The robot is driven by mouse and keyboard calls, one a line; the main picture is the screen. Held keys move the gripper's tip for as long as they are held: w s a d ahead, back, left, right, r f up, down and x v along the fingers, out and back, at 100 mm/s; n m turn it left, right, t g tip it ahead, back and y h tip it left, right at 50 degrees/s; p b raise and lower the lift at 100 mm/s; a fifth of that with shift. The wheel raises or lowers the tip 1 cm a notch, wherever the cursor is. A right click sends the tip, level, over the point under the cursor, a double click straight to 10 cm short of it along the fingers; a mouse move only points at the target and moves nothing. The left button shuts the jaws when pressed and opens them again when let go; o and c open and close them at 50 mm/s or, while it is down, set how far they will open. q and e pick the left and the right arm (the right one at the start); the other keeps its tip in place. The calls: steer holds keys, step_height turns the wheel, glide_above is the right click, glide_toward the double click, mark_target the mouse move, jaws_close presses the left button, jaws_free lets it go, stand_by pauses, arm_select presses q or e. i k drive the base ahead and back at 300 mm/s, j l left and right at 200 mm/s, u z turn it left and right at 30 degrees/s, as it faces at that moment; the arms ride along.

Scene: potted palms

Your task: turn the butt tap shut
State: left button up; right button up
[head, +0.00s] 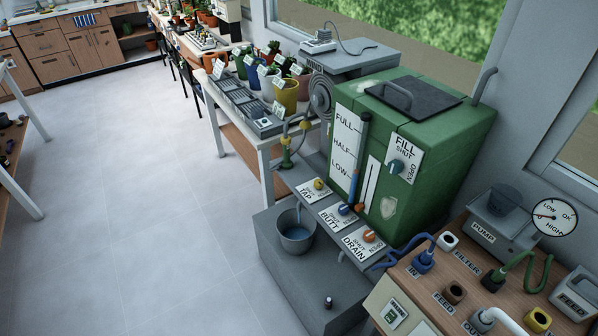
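The butt tap (344,209) is a small blue knob beside a white card (333,218) reading BUTT. It sits on a grey ledge below the front of the green water butt (430,140). The card's smaller lettering is too small to read surely, and I cannot tell which way the knob points. A yellow knob (318,184) by the TAP card is to its left. An orange knob (369,236) by the DRAIN card is to its right. The butt's level gauge (360,150) shows blue in its lower part. Neither of my grippers is in view.
A metal bucket (295,232) stands on a grey step below the ledge. A wooden bench (460,270) with pump, hoses and coloured sockets is at the right. A table of potted plants (262,128) is behind left. The pale floor (140,210) at left is clear.

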mark_target(319, 184)
steer(key=i+j+z, duration=0.15)
steer(key=z, duration=0.15)
steer(key=i+j+z, duration=0.15)
steer(key=j+z, duration=0.15)
steer(key=i+j+z, duration=0.1)
steer(key=j+z, duration=0.5)
steer(key=j, duration=0.15)
